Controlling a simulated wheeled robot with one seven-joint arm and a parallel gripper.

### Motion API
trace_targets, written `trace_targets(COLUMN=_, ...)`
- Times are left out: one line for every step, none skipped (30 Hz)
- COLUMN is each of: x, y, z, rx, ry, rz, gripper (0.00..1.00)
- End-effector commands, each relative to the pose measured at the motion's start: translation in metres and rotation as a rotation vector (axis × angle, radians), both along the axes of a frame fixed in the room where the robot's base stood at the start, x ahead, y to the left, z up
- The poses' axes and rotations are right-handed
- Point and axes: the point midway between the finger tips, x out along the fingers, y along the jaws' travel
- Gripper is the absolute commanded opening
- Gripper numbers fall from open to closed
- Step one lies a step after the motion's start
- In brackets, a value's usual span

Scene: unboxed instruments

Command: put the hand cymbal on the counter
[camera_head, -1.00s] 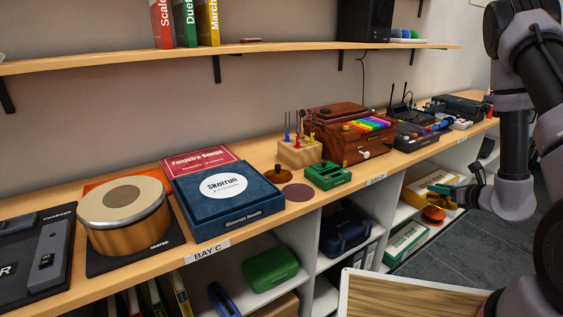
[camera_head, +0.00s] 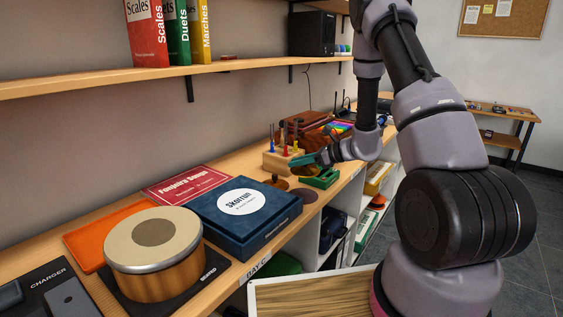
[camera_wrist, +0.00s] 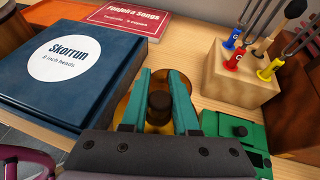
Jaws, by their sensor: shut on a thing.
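The hand cymbal is a gold disc with a dark knob (camera_wrist: 159,102). In the wrist view, the teal fingers of my gripper (camera_wrist: 158,76) are shut on this knob from both sides, and the gold disc shows beyond them. In the head view my gripper (camera_head: 296,161) is over the counter (camera_head: 235,271), in front of the tuning fork block (camera_head: 279,161). The held cymbal is hard to make out there. A small brown round thing (camera_head: 279,183) shows just below the fingertips; I cannot tell whether it stands apart from the held cymbal.
A drum (camera_head: 153,255) is nearer. A shelf (camera_head: 110,82) runs above.

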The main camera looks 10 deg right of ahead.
Motion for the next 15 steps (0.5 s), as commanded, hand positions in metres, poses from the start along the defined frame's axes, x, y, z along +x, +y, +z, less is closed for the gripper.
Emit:
trace_targets(x=0.000, y=0.001, z=-0.004, rx=0.000, ry=0.002, rz=0.009, gripper=0.00)
trace_targets(x=0.000, y=0.001, z=-0.008, rx=0.000, ry=0.003, rz=0.012, gripper=0.00)
trace_targets(x=0.000, y=0.001, z=-0.016, rx=-0.001, ry=0.005, rz=0.015, gripper=0.00)
trace_targets(x=-0.001, y=0.001, z=-0.022, rx=-0.001, ry=0.007, rz=0.015, gripper=0.00)
trace_targets(x=-0.001, y=0.001, z=-0.028, rx=-0.001, ry=0.007, rz=0.015, gripper=0.00)
trace_targets(x=-0.001, y=0.001, z=-0.035, rx=-0.001, ry=0.007, rz=0.015, gripper=0.00)
trace_targets(x=0.000, y=0.001, z=-0.040, rx=0.000, ry=0.006, rz=0.014, gripper=0.00)
trace_targets(x=0.000, y=0.001, z=-0.044, rx=0.001, ry=0.005, rz=0.013, gripper=0.00)
trace_targets(x=0.000, y=0.001, z=-0.049, rx=0.000, ry=0.002, rz=0.013, gripper=0.00)
trace_targets(x=0.000, y=0.001, z=-0.051, rx=0.000, ry=0.002, rz=0.013, gripper=0.00)
trace_targets(x=0.000, y=0.001, z=-0.053, rx=0.000, ry=0.002, rz=0.013, gripper=0.00)
trace_targets(x=0.000, y=0.001, z=-0.056, rx=0.000, ry=0.002, rz=0.013, gripper=0.00)
trace_targets(x=0.000, y=0.001, z=-0.058, rx=0.000, ry=0.002, rz=0.014, gripper=0.00)
trace_targets(x=0.000, y=0.001, z=-0.060, rx=0.000, ry=0.002, rz=0.014, gripper=0.00)
trace_targets(x=0.000, y=0.001, z=-0.065, rx=0.000, ry=0.003, rz=0.014, gripper=0.00)
